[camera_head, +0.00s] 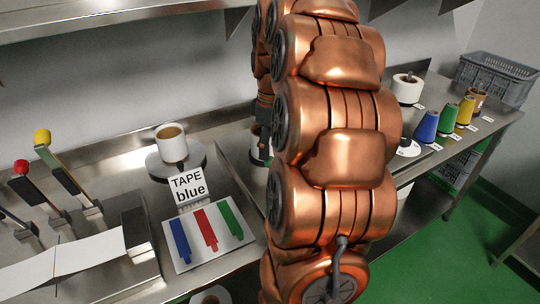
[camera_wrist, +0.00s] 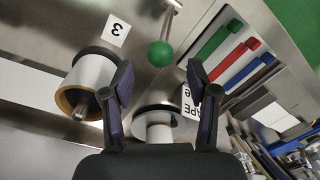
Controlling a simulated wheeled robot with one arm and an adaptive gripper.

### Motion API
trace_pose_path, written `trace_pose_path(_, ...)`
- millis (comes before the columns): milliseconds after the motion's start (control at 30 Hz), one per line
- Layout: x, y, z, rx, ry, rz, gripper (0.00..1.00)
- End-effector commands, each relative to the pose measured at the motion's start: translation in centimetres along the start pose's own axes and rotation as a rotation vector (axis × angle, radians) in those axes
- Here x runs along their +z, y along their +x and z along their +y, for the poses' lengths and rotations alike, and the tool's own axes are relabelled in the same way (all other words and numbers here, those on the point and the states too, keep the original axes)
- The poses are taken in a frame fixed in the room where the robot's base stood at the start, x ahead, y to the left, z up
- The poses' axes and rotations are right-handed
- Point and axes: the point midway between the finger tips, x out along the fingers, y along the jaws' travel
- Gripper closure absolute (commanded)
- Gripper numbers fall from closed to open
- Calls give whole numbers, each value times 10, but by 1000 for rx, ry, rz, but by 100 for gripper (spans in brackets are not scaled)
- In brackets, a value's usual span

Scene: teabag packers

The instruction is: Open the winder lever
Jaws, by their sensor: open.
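A lever with a green ball knob (camera_wrist: 160,53) on a thin metal rod shows at the top middle of the wrist view. I take it as the winder lever, though no label on it confirms this. My gripper (camera_wrist: 160,76) is open and empty. The knob appears between and just beyond its fingertips, with no visible contact; the depth gap is unclear. A spool with a brown core (camera_wrist: 78,101) is by the left finger, near a label "3" (camera_wrist: 116,30). In the head view my arm hides the gripper and the green knob.
A white roll (camera_head: 173,146) stands on a round base behind the TAPE blue sign (camera_head: 187,187) and colour-strip board (camera_head: 189,259). Levers with red (camera_head: 21,167) and yellow (camera_head: 42,137) knobs are at left.

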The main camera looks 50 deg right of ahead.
Motion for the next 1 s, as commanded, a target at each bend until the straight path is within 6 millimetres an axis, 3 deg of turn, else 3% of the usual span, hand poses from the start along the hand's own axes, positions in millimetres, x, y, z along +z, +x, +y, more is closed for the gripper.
trace_pose_path(400,0,36,-1,-1,1,1,41)
trace_pose_path(767,0,40,-1,0,1,1,41)
trace_pose_path(1000,0,40,-1,-1,1,1,65)
